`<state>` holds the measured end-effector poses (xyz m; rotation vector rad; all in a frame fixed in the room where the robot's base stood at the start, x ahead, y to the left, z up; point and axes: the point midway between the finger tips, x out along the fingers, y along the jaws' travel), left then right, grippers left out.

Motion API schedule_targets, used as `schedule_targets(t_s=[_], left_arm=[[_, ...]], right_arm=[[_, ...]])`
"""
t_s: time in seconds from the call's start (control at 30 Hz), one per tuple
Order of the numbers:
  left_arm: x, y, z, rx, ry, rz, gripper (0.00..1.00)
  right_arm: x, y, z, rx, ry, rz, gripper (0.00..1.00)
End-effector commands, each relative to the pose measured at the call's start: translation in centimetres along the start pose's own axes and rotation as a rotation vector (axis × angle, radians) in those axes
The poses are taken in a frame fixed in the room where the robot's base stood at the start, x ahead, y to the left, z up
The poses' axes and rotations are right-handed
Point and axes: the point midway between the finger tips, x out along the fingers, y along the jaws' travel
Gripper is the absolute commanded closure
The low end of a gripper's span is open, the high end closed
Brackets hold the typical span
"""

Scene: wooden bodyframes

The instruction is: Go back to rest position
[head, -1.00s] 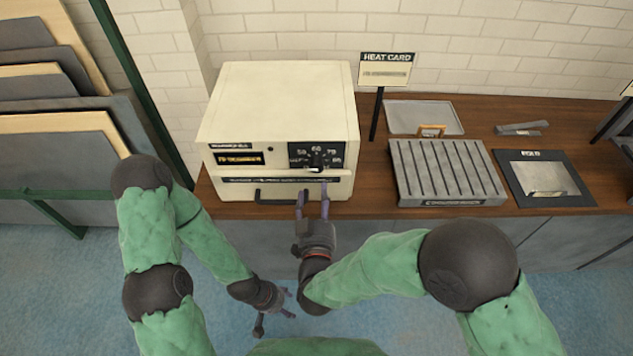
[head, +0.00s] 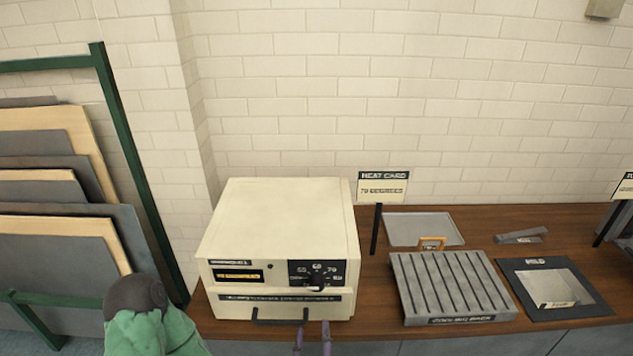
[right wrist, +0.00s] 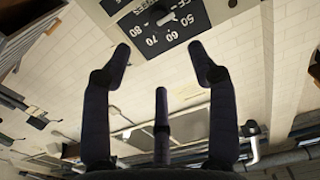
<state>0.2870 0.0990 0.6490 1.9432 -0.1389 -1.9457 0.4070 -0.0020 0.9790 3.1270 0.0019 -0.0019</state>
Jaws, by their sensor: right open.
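My right gripper (head: 314,325) shows at the bottom edge of the head view, its fingers apart in front of the cream heater box (head: 285,225), near the right end of its dark handle (head: 280,320). In the right wrist view the gripper (right wrist: 160,52) is open, with nothing between its fingers. The box's black dial panel (right wrist: 165,25) shows beyond the fingertips there. My left gripper is out of view; only part of the left arm shows at lower left.
A heat card sign (head: 383,188) reading 70 degrees stands beside the box. A ridged grey rack (head: 452,287), a black-bordered pad (head: 553,290) and a grey tray (head: 423,229) lie on the wooden counter (head: 480,220). Leaning boards (head: 60,250) stand in a green frame at left.

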Motion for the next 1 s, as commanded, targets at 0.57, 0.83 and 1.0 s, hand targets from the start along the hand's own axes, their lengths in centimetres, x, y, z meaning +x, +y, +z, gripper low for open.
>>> schedule_targets(t_s=[0.57, 0.83, 1.0], left_arm=[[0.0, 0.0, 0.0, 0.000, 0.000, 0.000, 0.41], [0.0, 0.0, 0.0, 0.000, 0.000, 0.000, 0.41], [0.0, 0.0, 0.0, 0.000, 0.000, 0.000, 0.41]], right_arm=[[2.9, 3.7, 16.6, 0.115, -0.661, -0.084, 0.41], [-1.8, 6.7, 26.0, 0.248, -1.074, -0.101, 0.41], [-6.5, 8.2, 30.3, 0.345, -1.317, -0.107, 0.41]])
